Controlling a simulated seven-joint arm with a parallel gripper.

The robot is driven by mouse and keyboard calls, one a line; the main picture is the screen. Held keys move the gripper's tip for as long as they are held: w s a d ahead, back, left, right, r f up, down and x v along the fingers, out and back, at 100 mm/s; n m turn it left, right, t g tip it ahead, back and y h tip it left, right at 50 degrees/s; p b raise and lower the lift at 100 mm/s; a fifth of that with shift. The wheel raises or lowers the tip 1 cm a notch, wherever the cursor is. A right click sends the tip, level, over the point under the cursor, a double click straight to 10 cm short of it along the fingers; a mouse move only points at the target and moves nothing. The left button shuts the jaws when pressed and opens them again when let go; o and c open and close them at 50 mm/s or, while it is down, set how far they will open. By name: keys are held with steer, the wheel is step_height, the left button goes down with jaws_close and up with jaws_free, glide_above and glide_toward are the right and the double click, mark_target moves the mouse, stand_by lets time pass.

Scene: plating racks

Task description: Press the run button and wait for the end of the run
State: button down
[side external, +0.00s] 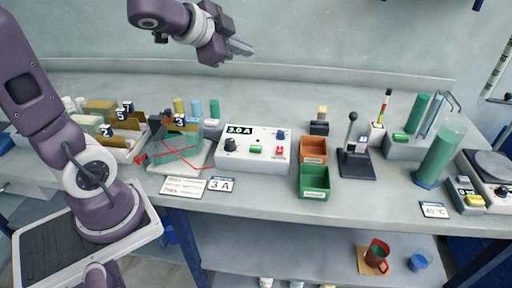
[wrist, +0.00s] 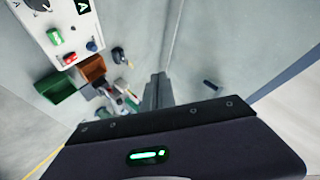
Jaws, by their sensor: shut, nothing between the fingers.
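A white control box (side external: 225,160) stands on the bench near the middle. Its display (side external: 239,130) reads 3.0 A. On it are a black knob (side external: 230,145), a green button (side external: 256,149), a red switch (side external: 279,151) and a blue knob (side external: 281,135). No label naming the run button is legible. In the wrist view the green button (wrist: 54,36) and red switch (wrist: 70,58) show at the upper left. My gripper (side external: 248,48) is high above the back of the bench, shut and empty, well clear of the box. Its fingers (wrist: 158,90) also show in the wrist view.
A glass tank (side external: 178,148) with red leads stands left of the box, with a card reading 3 A (side external: 222,184) in front. Orange (side external: 313,149) and green (side external: 314,181) bins and a black lever stand (side external: 357,162) are at right. Air above the bench is free.

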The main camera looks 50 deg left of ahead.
steer(key=w+f+m+h, duration=0.3)
steer(key=f+m, duration=0.1)
steer(key=m+g+h, duration=0.5)
steer(key=h, duration=0.1)
glide_above(251, 147)
step_height(251, 147, down, 8)
steer(key=shift+f+t, duration=0.1)
steer(key=shift+t, duration=0.2)
steer(key=shift+f, duration=0.1)
steer(key=shift+f, duration=4.3)
steer(key=shift+f, duration=0.1)
steer(key=shift+f, duration=0.3)
